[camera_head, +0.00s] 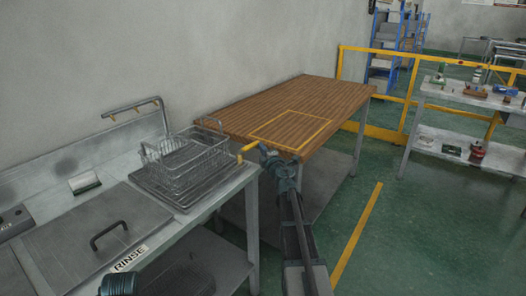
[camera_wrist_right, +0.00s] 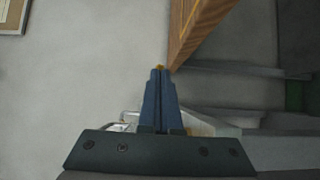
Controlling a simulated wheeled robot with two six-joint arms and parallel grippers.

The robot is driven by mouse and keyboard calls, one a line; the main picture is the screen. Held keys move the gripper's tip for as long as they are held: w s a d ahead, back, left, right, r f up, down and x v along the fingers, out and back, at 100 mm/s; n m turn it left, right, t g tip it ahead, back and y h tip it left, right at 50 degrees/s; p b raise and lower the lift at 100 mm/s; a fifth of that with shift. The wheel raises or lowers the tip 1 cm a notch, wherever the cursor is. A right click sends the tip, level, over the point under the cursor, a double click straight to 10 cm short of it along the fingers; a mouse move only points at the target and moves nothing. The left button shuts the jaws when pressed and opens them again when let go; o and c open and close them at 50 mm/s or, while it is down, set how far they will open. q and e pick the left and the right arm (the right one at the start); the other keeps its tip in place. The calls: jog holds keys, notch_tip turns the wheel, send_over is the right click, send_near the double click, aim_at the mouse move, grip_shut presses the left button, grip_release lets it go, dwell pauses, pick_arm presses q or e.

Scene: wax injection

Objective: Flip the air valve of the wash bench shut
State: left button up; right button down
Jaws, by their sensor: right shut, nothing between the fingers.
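The wash bench (camera_head: 152,247) is at the left in the head view, with a lid marked RINSE. A short yellow lever (camera_head: 249,146), which looks like the air valve's handle, shows beyond the bench's right end. My right gripper (camera_head: 264,149) is just right of it, shut and empty. In the right wrist view the shut fingers (camera_wrist_right: 160,72) point up the picture, with a small orange-yellow tip (camera_wrist_right: 160,66) right at their ends. Whether they touch it I cannot tell. The valve body is hidden.
A wire basket (camera_head: 186,152) stands on the bench, and a pipe with orange nozzles (camera_head: 134,108) runs behind it. A wooden-topped table (camera_head: 325,97) with a yellow outline stands behind my right gripper. Green floor (camera_head: 410,225) is open at the right.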

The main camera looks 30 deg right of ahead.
jog(key=shift+w, duration=0.6)
dwell(0.3)
